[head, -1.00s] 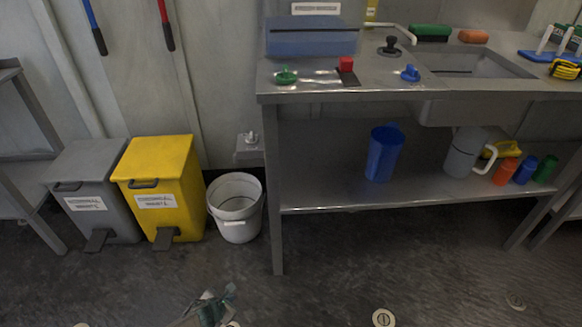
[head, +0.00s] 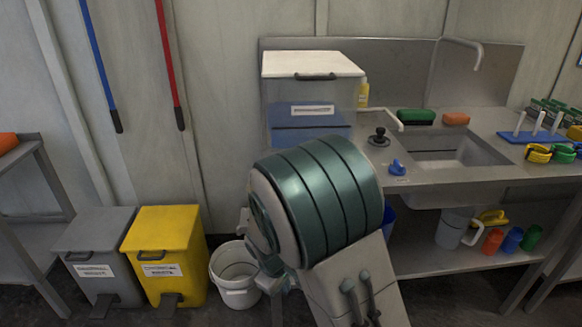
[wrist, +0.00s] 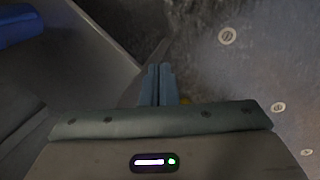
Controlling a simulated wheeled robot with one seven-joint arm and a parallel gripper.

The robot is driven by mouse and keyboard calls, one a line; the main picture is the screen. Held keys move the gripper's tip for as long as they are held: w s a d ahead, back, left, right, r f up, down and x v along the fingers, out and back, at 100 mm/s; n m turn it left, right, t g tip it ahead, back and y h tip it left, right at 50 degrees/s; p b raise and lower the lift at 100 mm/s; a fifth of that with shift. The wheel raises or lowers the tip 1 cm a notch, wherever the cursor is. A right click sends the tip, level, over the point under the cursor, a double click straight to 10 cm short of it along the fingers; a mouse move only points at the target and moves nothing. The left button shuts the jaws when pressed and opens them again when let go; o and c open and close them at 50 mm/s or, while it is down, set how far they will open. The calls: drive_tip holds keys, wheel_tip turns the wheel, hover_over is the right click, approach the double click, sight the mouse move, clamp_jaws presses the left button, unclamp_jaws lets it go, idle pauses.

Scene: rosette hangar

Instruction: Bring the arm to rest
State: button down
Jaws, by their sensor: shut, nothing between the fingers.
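My gripper shows in the wrist view (wrist: 159,84). Its two fingers are together and empty, pointing past a grey metal edge toward the dark floor. In the head view, my raised arm fills the lower middle, in front of the sink bench (head: 445,181). The gripper itself cannot be made out there. The arm hides the left front part of the bench and most of a blue jug (head: 389,220) on the lower shelf.
A grey bin (head: 95,255), a yellow bin (head: 165,255) and a white bucket (head: 235,276) stand left of the bench. A lidded container (head: 310,95) and a blue stopper (head: 396,167) are on the bench top.

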drive_tip(key=s+d+r+m+p, duration=0.3)
drive_tip(key=s+d+r+p, duration=0.1)
drive_tip(key=r, duration=0.6)
drive_tip(key=s+d+r+m+y+p, duration=0.1)
drive_tip(key=s+d+r+m+p, duration=0.2)
drive_tip(key=s+d+r, duration=0.3)
drive_tip(key=s+d+r+m+t+p, duration=0.1)
drive_tip(key=s+d+r+m+p, duration=0.3)
drive_tip(key=r, duration=1.1)
drive_tip(key=s+d, duration=0.2)
drive_tip(key=shift+d+r+m+y+p, duration=0.25)
drive_tip(key=shift+d+m+y+p, duration=0.1)
drive_tip(key=shift+m+y, duration=0.05)
